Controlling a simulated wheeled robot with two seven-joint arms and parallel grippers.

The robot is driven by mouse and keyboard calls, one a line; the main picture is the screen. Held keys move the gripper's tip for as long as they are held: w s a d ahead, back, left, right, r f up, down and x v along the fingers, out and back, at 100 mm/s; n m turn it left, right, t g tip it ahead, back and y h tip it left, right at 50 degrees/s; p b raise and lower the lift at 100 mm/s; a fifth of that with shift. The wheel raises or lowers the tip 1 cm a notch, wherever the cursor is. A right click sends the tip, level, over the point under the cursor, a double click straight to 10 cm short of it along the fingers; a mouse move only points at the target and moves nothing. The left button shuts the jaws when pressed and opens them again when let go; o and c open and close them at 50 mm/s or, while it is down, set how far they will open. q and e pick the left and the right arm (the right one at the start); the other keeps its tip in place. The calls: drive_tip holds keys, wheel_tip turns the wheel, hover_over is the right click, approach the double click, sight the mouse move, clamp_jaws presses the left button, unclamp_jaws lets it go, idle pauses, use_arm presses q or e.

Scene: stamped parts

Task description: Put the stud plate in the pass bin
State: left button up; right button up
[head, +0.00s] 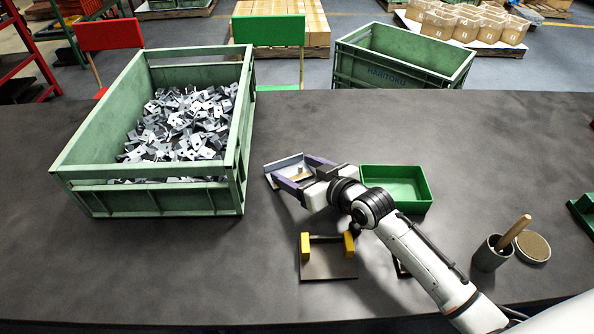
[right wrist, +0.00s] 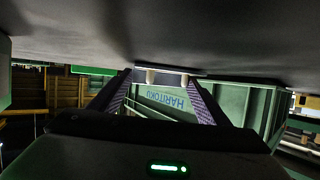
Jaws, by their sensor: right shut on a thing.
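The stud plate (head: 284,164) is a light grey metal piece, held tilted above the table between the large green crate and a small green bin. My right gripper (head: 300,174) is shut on it, with a purple finger at either side. In the right wrist view, the plate (right wrist: 164,71) is a thin pale strip with two light studs between the fingertips (right wrist: 160,78). The small bright green bin (head: 420,184), apparently the pass bin, stands right of the gripper, partly behind my arm; its visible inside is empty. My left gripper is not in view.
A large green crate (head: 88,196) full of bent metal parts stands at left. A dark fixture with yellow blocks (head: 328,262) lies in front of the gripper. A cup (head: 491,256) with a wooden handle and a round dish (head: 533,247) stand at right. The front left table is clear.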

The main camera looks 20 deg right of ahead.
drive_tip(key=shift+r, duration=0.1)
drive_tip(key=o, duration=1.5)
drive_tip(key=shift+f, duration=0.25)
